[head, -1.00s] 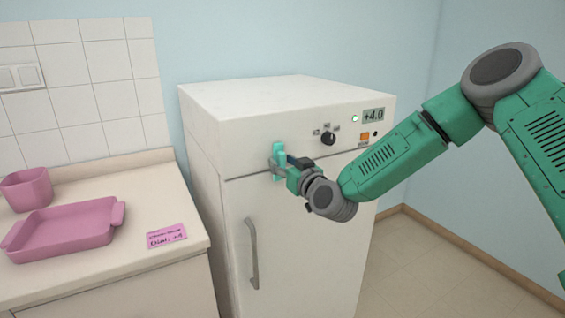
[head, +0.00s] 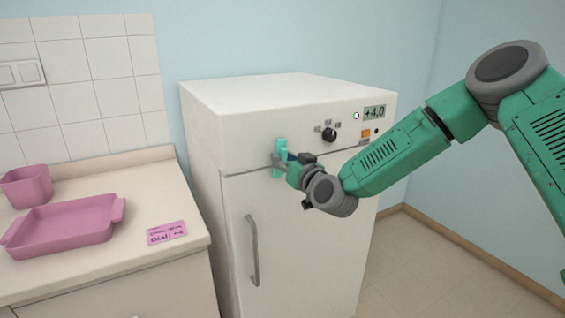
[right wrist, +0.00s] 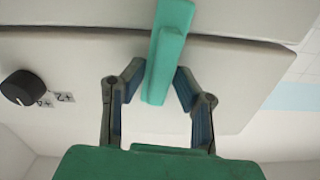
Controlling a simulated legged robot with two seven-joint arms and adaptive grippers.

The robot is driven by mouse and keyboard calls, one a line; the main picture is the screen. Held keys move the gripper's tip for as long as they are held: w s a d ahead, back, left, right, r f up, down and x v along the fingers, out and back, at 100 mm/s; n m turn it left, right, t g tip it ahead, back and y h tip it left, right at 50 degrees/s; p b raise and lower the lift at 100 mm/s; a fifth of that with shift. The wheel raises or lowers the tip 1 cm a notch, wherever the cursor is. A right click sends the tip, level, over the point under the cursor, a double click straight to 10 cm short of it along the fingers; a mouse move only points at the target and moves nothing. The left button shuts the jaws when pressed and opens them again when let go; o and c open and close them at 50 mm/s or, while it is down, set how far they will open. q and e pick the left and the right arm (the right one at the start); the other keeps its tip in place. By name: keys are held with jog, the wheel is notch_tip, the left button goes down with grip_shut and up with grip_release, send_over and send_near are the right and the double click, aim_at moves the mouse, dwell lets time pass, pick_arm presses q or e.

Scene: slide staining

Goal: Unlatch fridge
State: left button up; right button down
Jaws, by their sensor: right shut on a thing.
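The white fridge (head: 300,220) stands against the blue wall, with its door closed. A teal latch (head: 280,150) sits upright on its front at the seam between the top panel and the door. My right gripper (head: 281,160) is at the latch, with its fingers on either side of it. In the right wrist view the teal latch (right wrist: 165,60) runs between the two fingertips of the right gripper (right wrist: 158,82), which is shut on it. My left gripper is not in view.
A vertical grey handle (head: 252,250) is on the fridge door. A black dial (head: 330,134) and a +4.0 display (head: 374,112) are on the top panel. At left, a counter (head: 110,280) holds a pink tray (head: 65,228), a pink tub (head: 27,187) and a pink note (head: 167,232).

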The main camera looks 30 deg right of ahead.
jog(key=m+b, duration=0.1)
jog(key=m, duration=0.2)
jog(key=m+b, duration=0.1)
jog(key=shift+d+f+b, duration=0.2)
jog(key=shift+d+b, duration=0.1)
jog(key=shift+b, duration=0.05)
jog(key=m+b, duration=0.2)
jog(key=m, duration=0.2)
jog(key=shift+d+f+b, duration=0.15)
jog(key=shift+b, duration=0.15)
jog(key=shift+d+f+m+b, duration=0.1)
jog(key=shift+f+m+b, duration=0.1)
jog(key=shift+m+b, duration=1.65)
jog(key=shift+f+m+b, duration=0.15)
jog(key=shift+m+b, duration=1.1)
jog(key=shift+m, duration=1.1)
jog(key=c, duration=1.5)
grip_release()
jog(key=shift+d, duration=0.15)
